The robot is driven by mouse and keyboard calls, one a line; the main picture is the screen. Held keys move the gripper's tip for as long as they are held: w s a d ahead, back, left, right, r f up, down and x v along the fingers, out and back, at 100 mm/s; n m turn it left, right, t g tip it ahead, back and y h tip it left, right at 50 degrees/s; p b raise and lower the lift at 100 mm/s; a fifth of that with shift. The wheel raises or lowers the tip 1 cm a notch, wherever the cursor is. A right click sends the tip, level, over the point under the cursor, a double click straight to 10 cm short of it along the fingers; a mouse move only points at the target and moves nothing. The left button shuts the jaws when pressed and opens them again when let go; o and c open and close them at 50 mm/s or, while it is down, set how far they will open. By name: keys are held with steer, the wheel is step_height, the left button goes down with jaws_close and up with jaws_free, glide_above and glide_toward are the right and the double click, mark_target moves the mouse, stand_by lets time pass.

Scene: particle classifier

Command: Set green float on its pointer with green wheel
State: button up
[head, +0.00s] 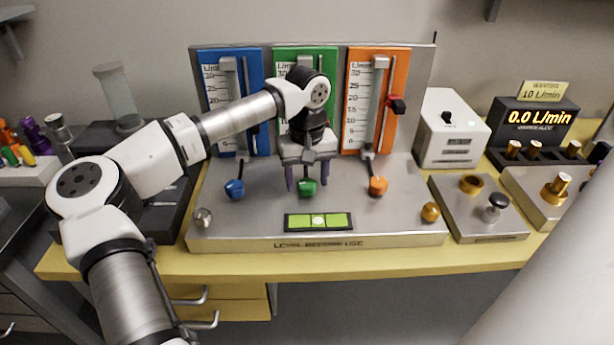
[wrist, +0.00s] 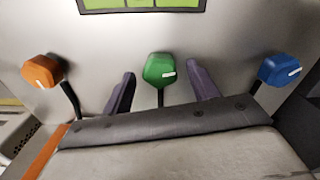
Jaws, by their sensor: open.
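The green wheel (head: 307,187) is a faceted knob with a white mark, on a dark stem at the middle of the metal base. In the wrist view the green wheel (wrist: 160,69) shows between the two purple fingers of my gripper (wrist: 161,92), with a gap on each side. My gripper (head: 307,180) is open and points down over the wheel. The green panel (head: 290,55) with its scale and tube stands behind my arm. My arm hides most of it, and I cannot make out the green float or its pointer.
The blue wheel (head: 235,188) and orange wheel (head: 377,185) flank the green one. Blue (head: 253,60) and orange (head: 400,60) panels stand behind. A green level (head: 319,221) lies in front. A white box (head: 452,128) and a 0.0 L/min display (head: 540,118) stand to the right.

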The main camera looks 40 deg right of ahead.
mark_target(307, 183)
steer(key=shift+r, duration=0.1)
step_height(307, 183, up, 14)
steer(key=shift+f+b, duration=0.2)
steer(key=shift+b, duration=0.25)
stand_by(0.4)
